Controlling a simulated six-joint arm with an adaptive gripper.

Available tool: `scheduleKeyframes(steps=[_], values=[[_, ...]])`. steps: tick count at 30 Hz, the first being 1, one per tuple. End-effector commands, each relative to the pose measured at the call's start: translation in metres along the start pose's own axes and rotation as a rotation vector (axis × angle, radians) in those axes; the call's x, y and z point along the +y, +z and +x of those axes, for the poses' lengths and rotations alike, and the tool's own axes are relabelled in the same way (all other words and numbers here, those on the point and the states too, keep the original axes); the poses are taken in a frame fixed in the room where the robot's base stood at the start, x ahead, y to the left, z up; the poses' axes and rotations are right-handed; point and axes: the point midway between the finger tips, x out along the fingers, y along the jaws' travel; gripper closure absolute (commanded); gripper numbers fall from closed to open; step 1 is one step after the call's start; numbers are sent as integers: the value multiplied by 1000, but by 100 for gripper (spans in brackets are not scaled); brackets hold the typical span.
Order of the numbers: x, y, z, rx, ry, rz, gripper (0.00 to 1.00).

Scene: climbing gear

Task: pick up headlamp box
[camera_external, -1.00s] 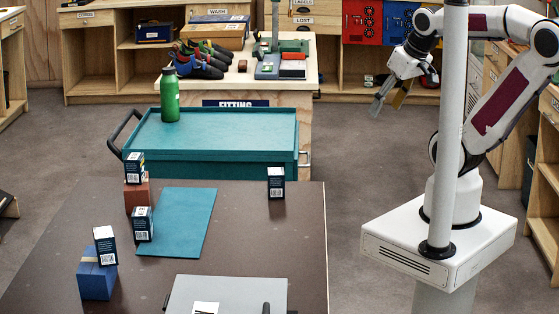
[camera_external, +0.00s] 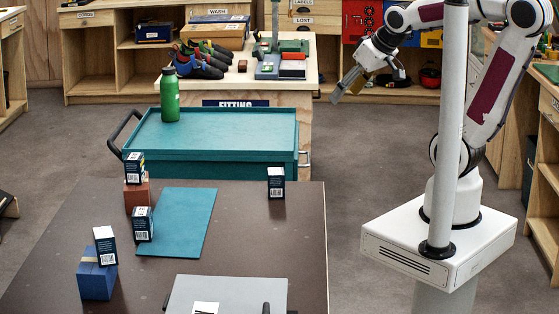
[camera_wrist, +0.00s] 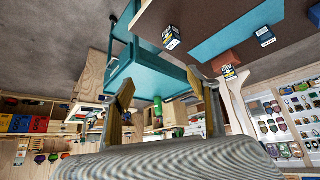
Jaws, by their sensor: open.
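Several small dark-blue and white boxes stand on the brown table (camera_external: 290,240); I cannot tell which is the headlamp box. One box (camera_external: 276,182) stands alone near the table's far right edge. Another box (camera_external: 142,224) is on the teal mat (camera_external: 185,225). A third box (camera_external: 134,167) sits on a red-brown block (camera_external: 137,196), and one more box (camera_external: 105,245) sits on a blue block (camera_external: 97,281). My gripper (camera_external: 342,93) is open and empty in the air, right of the teal cart and well away from the boxes. Three boxes show in the wrist view, one of them (camera_wrist: 171,37) alone.
A teal cart (camera_external: 215,142) with a green bottle (camera_external: 169,95) stands behind the table. A grey tray-like board (camera_external: 245,292) lies at the table's front. A grey pole (camera_external: 448,130) stands in front of my arm. Bare floor lies between the table and my base.

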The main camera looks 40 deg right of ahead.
Motion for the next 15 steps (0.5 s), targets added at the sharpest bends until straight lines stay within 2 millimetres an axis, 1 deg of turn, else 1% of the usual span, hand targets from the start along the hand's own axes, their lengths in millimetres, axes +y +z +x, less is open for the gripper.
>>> scheduleKeyframes(steps=[1, 6, 11, 15], values=[[-6, -10, 8, 11, -10, -17, 40], [-27, -44, 29, 71, -42, -67, 40], [-51, -74, 50, 127, -75, -111, 40], [-76, -98, 69, 177, -108, -149, 40]])
